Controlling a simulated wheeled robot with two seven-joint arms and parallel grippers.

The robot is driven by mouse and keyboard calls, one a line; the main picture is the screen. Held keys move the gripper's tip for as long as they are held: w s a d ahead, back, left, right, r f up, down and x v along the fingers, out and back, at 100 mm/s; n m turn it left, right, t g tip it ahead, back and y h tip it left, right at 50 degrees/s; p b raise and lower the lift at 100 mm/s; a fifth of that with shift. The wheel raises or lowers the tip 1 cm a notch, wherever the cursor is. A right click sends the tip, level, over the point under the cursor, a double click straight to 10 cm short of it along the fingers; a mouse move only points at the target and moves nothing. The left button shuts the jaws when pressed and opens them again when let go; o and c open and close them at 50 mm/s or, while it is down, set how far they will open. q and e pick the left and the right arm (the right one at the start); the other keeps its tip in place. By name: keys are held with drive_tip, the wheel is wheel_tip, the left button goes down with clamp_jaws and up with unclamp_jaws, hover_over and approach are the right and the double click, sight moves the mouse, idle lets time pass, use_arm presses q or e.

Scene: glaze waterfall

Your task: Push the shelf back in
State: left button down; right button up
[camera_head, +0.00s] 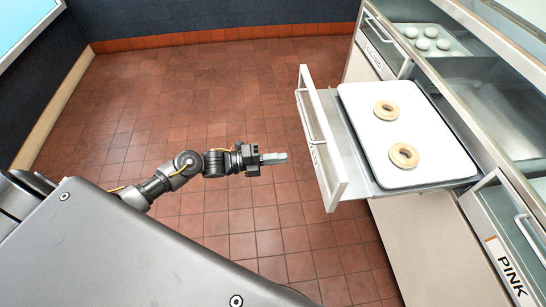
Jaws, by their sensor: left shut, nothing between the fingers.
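The shelf (335,130) is pulled out to the left from the white counter unit, with its white front panel and bar handle facing my left arm. A white tray (375,152) lies on it. Two ring doughnuts (404,155) rest on the tray, one behind the other. My left gripper (283,157) is shut and empty, pointing right. It is a short gap to the left of the shelf's front panel and appears apart from it. My right gripper is not in the view.
A closed drawer labelled PINK (505,250) is at the lower right. Another labelled drawer (378,45) is beyond the shelf. A counter tray (432,40) holds several round pale pieces. The red tiled floor (200,95) is clear around my left arm.

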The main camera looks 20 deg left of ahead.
sight(319, 154)
use_arm(q)
drive_tip(key=x, duration=0.9)
drive_tip(key=shift+w+d, duration=0.2)
drive_tip(key=shift+d, duration=0.1)
drive_tip(key=shift+b, duration=0.3)
